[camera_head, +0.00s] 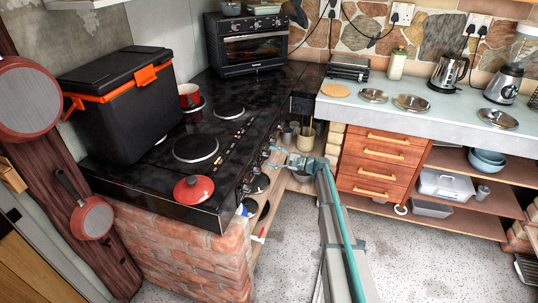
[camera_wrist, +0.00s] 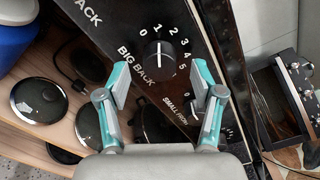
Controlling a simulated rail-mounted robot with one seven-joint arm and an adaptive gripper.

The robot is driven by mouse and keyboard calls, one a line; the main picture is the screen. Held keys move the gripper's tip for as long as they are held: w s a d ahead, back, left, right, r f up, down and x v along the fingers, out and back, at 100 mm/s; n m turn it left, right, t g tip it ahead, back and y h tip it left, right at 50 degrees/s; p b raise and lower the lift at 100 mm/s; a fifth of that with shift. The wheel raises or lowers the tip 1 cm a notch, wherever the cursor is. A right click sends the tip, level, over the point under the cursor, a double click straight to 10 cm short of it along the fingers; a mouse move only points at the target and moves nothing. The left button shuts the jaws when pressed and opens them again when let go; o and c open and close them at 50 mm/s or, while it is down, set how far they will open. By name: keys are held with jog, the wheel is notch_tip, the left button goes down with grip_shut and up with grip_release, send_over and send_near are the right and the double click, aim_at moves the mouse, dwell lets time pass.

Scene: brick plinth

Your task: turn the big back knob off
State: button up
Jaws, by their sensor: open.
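The big back knob (camera_wrist: 160,55) is a round black knob on the black cooker panel, labelled "BIG BACK" with numbers 0 to 5 around it. Its pale mark appears to point up, near the 1; the exact setting is hard to tell. My gripper (camera_wrist: 161,82) is open and empty, its two teal-edged fingers on either side of and a little below the knob in the wrist view. Whether they touch the panel I cannot tell. In the head view, my gripper (camera_head: 284,160) is at the cooker's front edge, hiding some of the panel.
The small front knob (camera_wrist: 192,104) is close beside my right finger. A shelf below the cooker holds dark round lids (camera_wrist: 40,98) and a blue item (camera_wrist: 12,42). A red lid (camera_head: 194,189) sits on the black cooktop (camera_head: 130,178). A worktop with drawers (camera_head: 380,160) stands to the right.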

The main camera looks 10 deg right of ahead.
jog(key=shift+x, duration=0.95)
jog(key=c, duration=1.2)
jog(key=shift+o, duration=0.2)
jog(key=shift+f, duration=0.1)
jog(key=shift+f+b, duration=0.1)
jog(key=shift+b, duration=0.3)
jog(key=shift+n+b, duration=3)
jog(key=shift+b, duration=2.9)
